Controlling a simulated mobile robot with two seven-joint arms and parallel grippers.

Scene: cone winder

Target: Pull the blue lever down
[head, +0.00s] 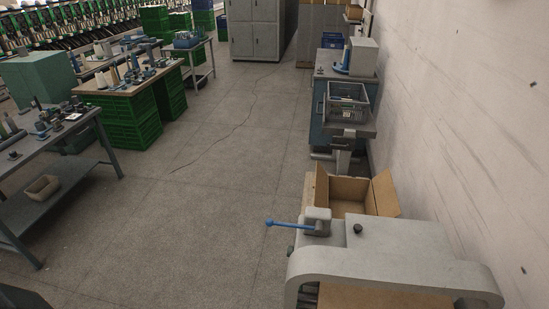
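The blue lever (290,225) sticks out to the left from a small grey block (317,220) on top of the grey machine (385,250) at the lower right. It lies about level, with a rounded knob at its left end. Neither of my grippers shows in the head view, and nothing touches the lever.
An open cardboard box (347,193) stands just behind the machine, with a blue bench (330,115) farther back along the right wall. A grey table (55,145) with small parts stands at the left. The floor (200,215) between is clear.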

